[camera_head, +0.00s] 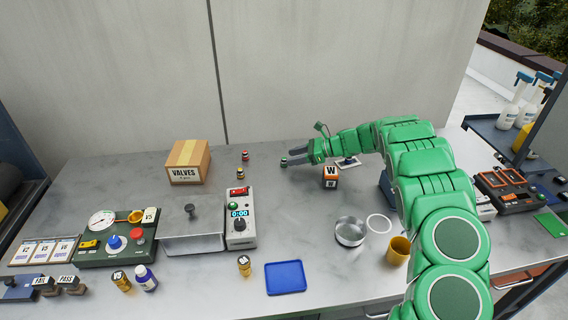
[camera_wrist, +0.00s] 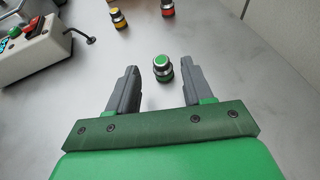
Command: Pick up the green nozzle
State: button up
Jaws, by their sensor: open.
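The green nozzle (camera_wrist: 162,68) is a small upright piece with a green top, a metal collar and a green base. It stands on the grey worktop. In the head view the nozzle (camera_head: 284,162) is at the tips of my gripper's fingers. My gripper (camera_wrist: 158,72) is open and empty. In the wrist view the nozzle shows between the two grey fingertips, nearer the right one, with a gap on each side. I cannot tell the gripper's exact height above the worktop. My gripper (camera_head: 291,156) points left in the head view.
A yellow nozzle (camera_wrist: 118,18) and a red nozzle (camera_wrist: 167,8) stand beyond the green one. A timer box (camera_head: 240,218) stands to the left, with a VALVES carton (camera_head: 188,162) behind it. A W cube (camera_head: 330,177) sits to the right of my fingers. The worktop around the green nozzle is clear.

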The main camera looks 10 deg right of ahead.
aim_at(285, 158)
jog(key=shift+x, duration=3.3)
jog(key=shift+w+r, duration=0.1)
jog(key=shift+c, duration=0.5)
jog(key=c, duration=0.8)
jog(key=shift+c, duration=0.2)
jog(key=shift+r, duration=0.65)
jog(key=s+r, duration=1.1)
jog(key=s, duration=0.3)
jog(key=shift+d+r, duration=0.35)
